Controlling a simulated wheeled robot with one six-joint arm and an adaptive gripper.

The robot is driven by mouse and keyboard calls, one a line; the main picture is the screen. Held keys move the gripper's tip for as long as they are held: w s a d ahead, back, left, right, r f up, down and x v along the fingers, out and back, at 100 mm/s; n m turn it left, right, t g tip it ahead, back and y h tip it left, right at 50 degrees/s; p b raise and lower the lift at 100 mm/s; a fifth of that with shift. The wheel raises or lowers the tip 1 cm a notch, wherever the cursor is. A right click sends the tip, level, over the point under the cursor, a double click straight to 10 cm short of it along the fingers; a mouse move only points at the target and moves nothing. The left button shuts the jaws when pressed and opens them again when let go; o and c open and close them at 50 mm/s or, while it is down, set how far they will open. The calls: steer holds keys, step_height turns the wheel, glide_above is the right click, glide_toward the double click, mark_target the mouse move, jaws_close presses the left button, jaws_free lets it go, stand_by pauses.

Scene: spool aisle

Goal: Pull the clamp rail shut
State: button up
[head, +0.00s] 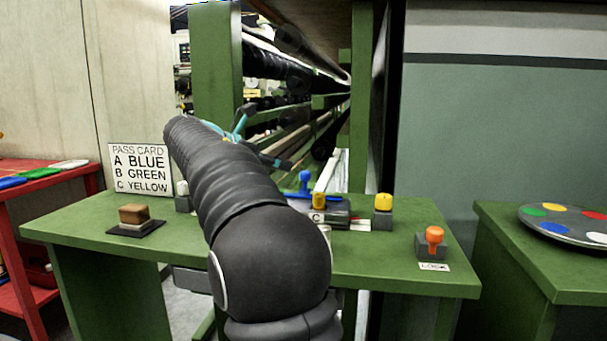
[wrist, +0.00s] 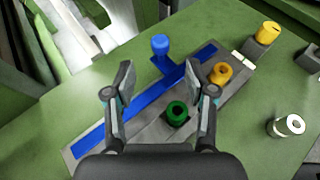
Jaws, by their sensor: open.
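The clamp rail is a long blue bar (wrist: 95,139) lying along a dark grey base (wrist: 140,130), with an arm ending in an upright blue knob (wrist: 160,43). A green ring piece (wrist: 177,112) and a yellow-orange ring piece (wrist: 221,73) sit on the base beside the bar. In the head view the blue knob (head: 304,178) stands above the base, which bears a C label. My gripper (wrist: 157,84) is open and empty, its fingers apart over the base, with the knob beyond the fingertips. My arm hides part of the base and most of the gripper in the head view.
A yellow knob (head: 383,202) and an orange knob (head: 435,238) by a lock label stand right on the green bench (head: 390,262). A brown block (head: 134,214) and the pass card (head: 139,169) are left. A green frame post (head: 216,70) rises behind. A white cylinder (wrist: 288,126) stands right.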

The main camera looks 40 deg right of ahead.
mark_target(304, 172)
steer(key=x, duration=1)
steer(key=shift+f, duration=0.1)
steer(key=shift+c, duration=0.2)
jaws_close()
